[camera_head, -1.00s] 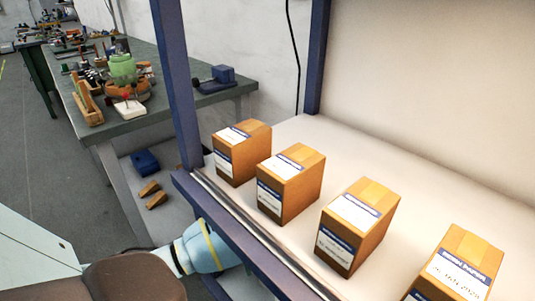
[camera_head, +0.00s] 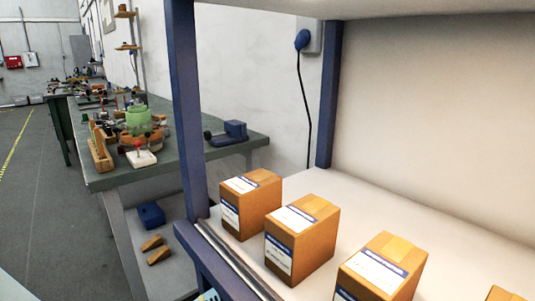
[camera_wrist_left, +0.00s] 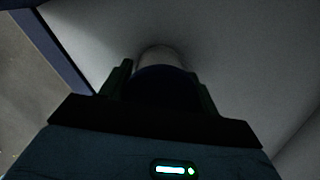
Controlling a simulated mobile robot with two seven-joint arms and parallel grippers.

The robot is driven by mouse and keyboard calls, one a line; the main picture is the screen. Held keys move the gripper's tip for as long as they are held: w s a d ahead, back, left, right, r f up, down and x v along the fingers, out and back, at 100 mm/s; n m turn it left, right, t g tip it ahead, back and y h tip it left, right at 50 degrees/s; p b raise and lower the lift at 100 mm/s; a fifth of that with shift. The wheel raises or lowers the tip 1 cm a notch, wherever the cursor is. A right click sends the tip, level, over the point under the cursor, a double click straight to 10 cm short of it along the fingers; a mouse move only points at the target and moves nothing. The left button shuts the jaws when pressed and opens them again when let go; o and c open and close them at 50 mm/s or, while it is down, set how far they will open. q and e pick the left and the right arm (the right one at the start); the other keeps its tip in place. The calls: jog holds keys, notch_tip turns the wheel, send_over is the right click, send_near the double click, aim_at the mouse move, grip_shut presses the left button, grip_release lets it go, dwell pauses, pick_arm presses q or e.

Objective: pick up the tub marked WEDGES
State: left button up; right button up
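In the dark left wrist view, a rounded thing, dark blue in front with a paler top, stands between the fingers of my left gripper (camera_wrist_left: 162,85). It looks like a tub (camera_wrist_left: 158,58), but no marking can be read. The fingers lie close along both its sides; whether they press on it I cannot tell. In the head view neither gripper shows, and no tub marked WEDGES can be made out.
Several labelled cardboard boxes, such as the nearest full one (camera_head: 302,238), stand in a row on a pale shelf (camera_head: 365,195) with blue posts (camera_head: 187,110). A green-topped workbench (camera_head: 185,160) with clutter stands behind. A blue box (camera_head: 151,215) and wooden wedges (camera_head: 155,250) lie below it.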

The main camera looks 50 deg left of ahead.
pick_arm(q)
jog(key=shift+c, duration=1.3)
jog(key=shift+r, duration=0.45)
jog(key=r, duration=0.2)
jog(key=r+p, duration=0.1)
jog(key=shift+s+d, duration=0.2)
jog(key=shift+s, duration=0.05)
jog(key=s+d, duration=0.3)
jog(key=s, duration=0.1)
jog(key=s+d+p, duration=0.1)
jog(key=s+d, duration=0.1)
jog(key=s, duration=0.2)
jog(key=s+d+r+p, duration=0.1)
jog(key=s+d, duration=0.2)
jog(key=s, duration=0.2)
jog(key=shift+d+r, duration=0.1)
jog(key=shift+d, duration=0.25)
